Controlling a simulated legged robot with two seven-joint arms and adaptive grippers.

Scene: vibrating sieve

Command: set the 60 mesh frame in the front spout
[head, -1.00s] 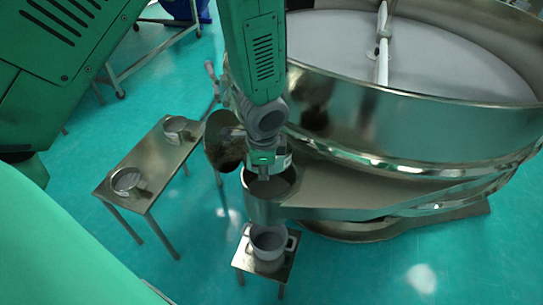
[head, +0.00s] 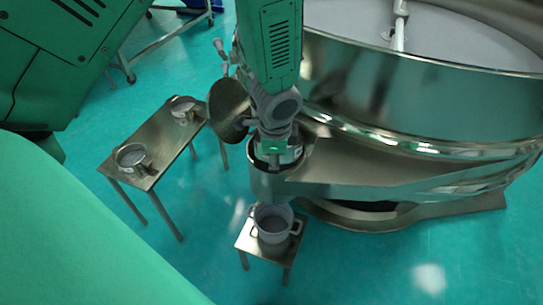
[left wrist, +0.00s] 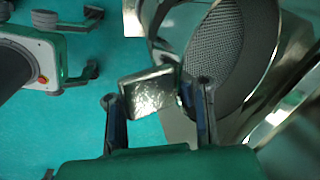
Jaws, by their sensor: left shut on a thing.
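The front spout (head: 270,187) is a round metal mouth on the side of the large sieve, with its round lid (head: 229,108) swung open at the left. My left gripper (head: 276,160) reaches down from above into the spout's mouth. In the left wrist view its two fingers (left wrist: 160,112) are shut on the metal tab of a round mesh frame (left wrist: 214,48). The frame's grey mesh shows beyond the tab, beside a curved metal wall. No mesh number is legible, and whether the frame is seated is hidden. My right gripper is out of view.
Two round frames, one near (head: 131,155) and one far (head: 183,104), lie on the metal table (head: 158,138) at the left. A white two-handled pot (head: 272,227) stands on a small stool (head: 245,246) below the spout. The sieve drum (head: 400,100) fills the right.

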